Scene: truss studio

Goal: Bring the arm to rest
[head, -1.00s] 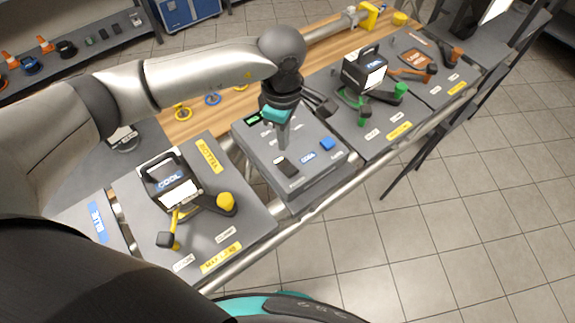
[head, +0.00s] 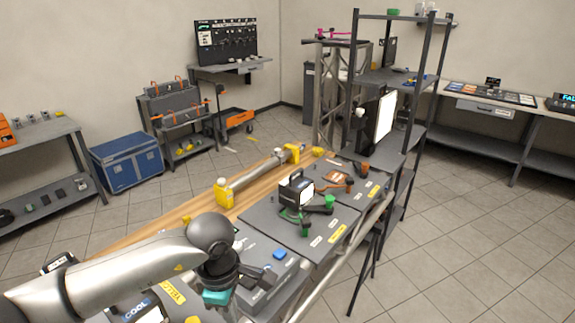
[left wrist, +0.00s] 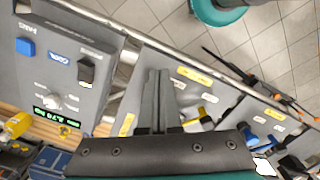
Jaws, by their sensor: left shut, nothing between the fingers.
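My left arm comes in from the lower left of the head view. In the left wrist view the two fingers of this gripper (left wrist: 159,85) lie together, shut and empty. The grey console (head: 284,290) has a blue button (head: 280,254). The console also shows at the left of the wrist view (left wrist: 90,38), with a black switch (left wrist: 87,70) and a green-lit display (left wrist: 57,117).
Grey panels continue along the bench, one bearing a black-handled case (head: 297,190) and green clamp parts (head: 328,204). A silver tube with yellow ends (head: 262,176) lies on the wood strip. A dark shelf rack (head: 414,110) stands at the bench's far end. Floor right is clear.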

